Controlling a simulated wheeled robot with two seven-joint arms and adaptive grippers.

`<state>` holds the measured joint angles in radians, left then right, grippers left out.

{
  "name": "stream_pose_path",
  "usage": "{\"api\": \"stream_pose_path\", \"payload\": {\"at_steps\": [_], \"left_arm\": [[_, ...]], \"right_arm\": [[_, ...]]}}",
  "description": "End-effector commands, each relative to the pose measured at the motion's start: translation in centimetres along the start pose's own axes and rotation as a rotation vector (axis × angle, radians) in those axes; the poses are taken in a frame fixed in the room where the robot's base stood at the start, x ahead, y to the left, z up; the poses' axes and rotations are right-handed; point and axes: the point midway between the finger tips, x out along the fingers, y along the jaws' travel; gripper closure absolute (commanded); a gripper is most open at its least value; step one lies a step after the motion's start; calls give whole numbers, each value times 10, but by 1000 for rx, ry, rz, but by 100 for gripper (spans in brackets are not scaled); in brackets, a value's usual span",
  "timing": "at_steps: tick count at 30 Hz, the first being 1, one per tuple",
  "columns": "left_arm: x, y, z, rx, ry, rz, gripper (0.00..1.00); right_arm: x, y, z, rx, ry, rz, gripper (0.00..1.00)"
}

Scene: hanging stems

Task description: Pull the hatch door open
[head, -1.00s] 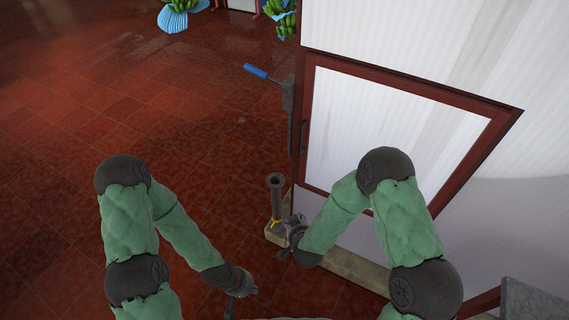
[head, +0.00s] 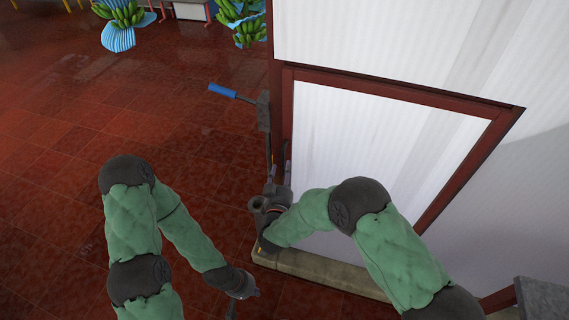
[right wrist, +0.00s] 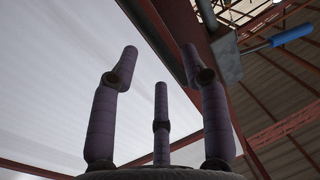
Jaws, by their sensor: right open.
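The hatch door (head: 390,140) is a white panel in a dark red frame, right of centre in the head view. It looks shut in the wall. A lever with a blue grip (head: 222,90) sticks out left from a grey bracket at the frame's upper left. My right gripper (head: 279,163) is at the frame's lower left edge, below the lever and apart from it. In the right wrist view, its fingers (right wrist: 160,65) are spread and empty, with the blue grip (right wrist: 292,35) off to the upper right. My left gripper (head: 242,290) hangs low over the floor; its fingers are unclear.
A pale stone curb (head: 320,269) runs under the wall. A grey block (head: 543,298) stands at the lower right. Green banana bunches with blue covers (head: 118,30) hang at the far upper left. The red tiled floor (head: 60,190) to the left is clear.

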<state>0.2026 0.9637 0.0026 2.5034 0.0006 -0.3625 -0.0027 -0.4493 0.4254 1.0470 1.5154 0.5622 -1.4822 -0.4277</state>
Motion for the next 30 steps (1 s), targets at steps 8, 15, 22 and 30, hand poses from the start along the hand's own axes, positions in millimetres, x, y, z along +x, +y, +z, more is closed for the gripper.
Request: {"api": "stream_pose_path", "payload": {"at_steps": [8, 15, 22, 30], "left_arm": [[8, -3, 0, 0, 0, 0, 100], [9, -3, 0, 0, 0, 0, 100], [8, -3, 0, 0, 0, 0, 100], [8, -3, 0, 0, 0, 0, 100]], "right_arm": [[37, 0, 1, 1, -1, 1, 54], [45, 0, 0, 0, -1, -1, 54], [45, 0, 0, 0, -1, -1, 65], [45, 0, 0, 0, -1, -1, 100]]}}
